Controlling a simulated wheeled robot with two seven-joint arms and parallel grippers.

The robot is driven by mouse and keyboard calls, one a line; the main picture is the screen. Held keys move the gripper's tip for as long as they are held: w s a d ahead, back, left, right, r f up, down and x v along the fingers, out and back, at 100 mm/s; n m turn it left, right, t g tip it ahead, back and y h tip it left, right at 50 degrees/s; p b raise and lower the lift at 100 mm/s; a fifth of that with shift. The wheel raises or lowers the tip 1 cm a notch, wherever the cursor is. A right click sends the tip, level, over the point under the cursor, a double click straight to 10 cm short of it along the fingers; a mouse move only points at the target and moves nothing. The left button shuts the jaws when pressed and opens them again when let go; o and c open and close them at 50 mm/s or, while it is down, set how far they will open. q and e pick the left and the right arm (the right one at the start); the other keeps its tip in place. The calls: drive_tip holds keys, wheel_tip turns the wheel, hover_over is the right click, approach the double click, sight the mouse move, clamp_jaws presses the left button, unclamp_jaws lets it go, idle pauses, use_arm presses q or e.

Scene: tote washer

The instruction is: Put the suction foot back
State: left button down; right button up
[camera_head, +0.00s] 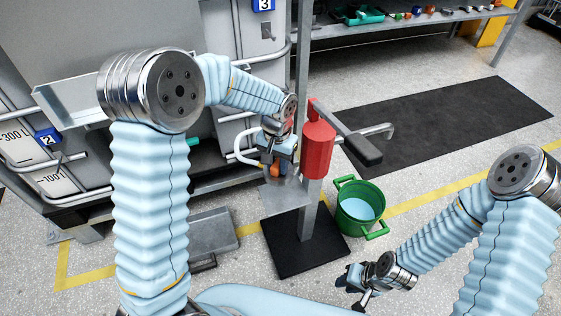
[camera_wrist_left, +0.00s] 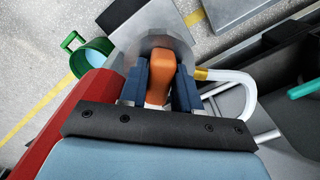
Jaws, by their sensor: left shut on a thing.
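The suction foot appears to be the piece with an orange grip (camera_wrist_left: 160,78) and a round grey part beyond it in the left wrist view. A brass fitting and white hose (camera_wrist_left: 235,78) run off beside it; whether they join it is hidden. My left gripper (camera_wrist_left: 160,88) is shut on the orange grip, with a blue finger on each side. In the head view my left gripper (camera_head: 276,163) is just left of the red cylinder (camera_head: 317,150), above a grey plate (camera_head: 286,196) on the post. My right gripper (camera_head: 352,288) is low at the right, its dark fingers apart and empty.
A green bucket (camera_head: 360,207) of pale liquid stands right of the post's black base (camera_head: 300,252). The washer (camera_head: 60,100) with pipes and numbered signs fills the left. A dark mat (camera_head: 450,120) lies at the right, below a shelf (camera_head: 400,22) of small items.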

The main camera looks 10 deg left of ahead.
use_arm(q)
drive_tip(key=shift+d, duration=0.1)
idle(0.3)
drive_tip(key=shift+f+b, duration=2.65)
drive_tip(key=shift+f, duration=0.9)
drive_tip(key=shift+f, duration=0.1)
drive_tip(key=shift+f+b, duration=0.35)
drive_tip(key=shift+f, duration=0.1)
drive_tip(key=shift+f+b, duration=0.5)
drive_tip(key=shift+f, duration=0.1)
drive_tip(key=shift+f, duration=0.1)
